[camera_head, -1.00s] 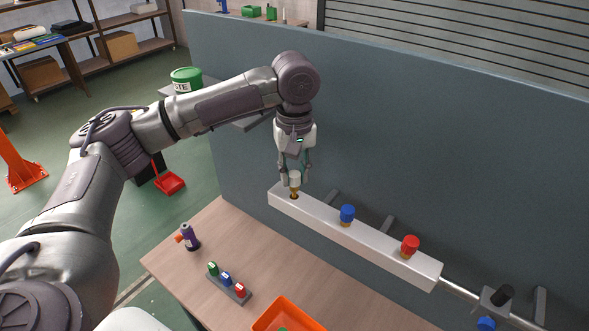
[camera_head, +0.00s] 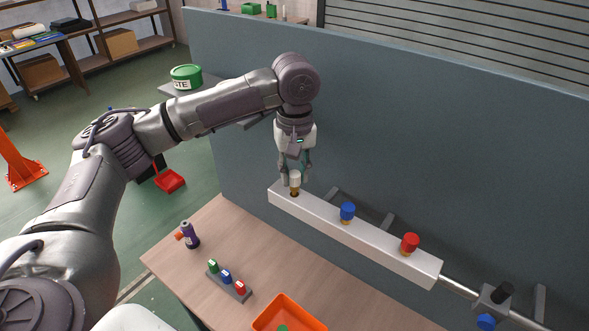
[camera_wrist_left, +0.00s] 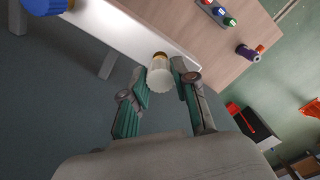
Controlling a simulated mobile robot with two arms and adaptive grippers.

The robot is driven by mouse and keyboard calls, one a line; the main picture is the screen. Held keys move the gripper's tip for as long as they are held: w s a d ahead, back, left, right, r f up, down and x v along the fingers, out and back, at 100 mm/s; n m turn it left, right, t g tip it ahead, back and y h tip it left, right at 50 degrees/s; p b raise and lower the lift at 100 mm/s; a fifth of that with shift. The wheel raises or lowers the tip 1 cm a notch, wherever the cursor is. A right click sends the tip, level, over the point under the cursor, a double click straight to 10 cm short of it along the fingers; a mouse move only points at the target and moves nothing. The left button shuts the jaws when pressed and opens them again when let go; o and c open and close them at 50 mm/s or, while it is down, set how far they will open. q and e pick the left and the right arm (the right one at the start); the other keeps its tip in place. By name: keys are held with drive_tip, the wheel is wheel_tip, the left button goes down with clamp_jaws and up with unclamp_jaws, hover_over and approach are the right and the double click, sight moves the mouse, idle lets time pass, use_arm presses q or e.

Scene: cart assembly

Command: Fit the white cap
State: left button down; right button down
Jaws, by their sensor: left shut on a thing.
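The white cap (camera_head: 295,179) is held between the fingers of my left gripper (camera_head: 294,177). It also shows in the left wrist view (camera_wrist_left: 160,76), between the two green-padded fingertips (camera_wrist_left: 161,80). The cap sits over a brass fitting (camera_head: 294,191) at the left end of the white bar (camera_head: 375,240). A brass edge shows just past the cap in the wrist view. I cannot tell whether the cap touches or is seated on the fitting. My right gripper is not in view.
A blue cap (camera_head: 347,211) and a red cap (camera_head: 410,243) stand on the bar to the right. The grey panel (camera_head: 450,160) rises behind it. On the table (camera_head: 200,275) are a purple bottle (camera_head: 190,235), a small block rack (camera_head: 238,292) and an orange bin (camera_head: 290,305).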

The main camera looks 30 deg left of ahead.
use_arm(q)
drive_tip(key=shift+f, duration=0.7)
drive_tip(key=shift+f, duration=0.2)
drive_tip(key=c, duration=0.8)
unclamp_jaws()
drive_tip(key=shift+r, duration=0.1)
wheel_tip(320, 180, up, 12)
drive_tip(key=shift+f, duration=0.1)
drive_tip(key=shift+f, duration=0.1)
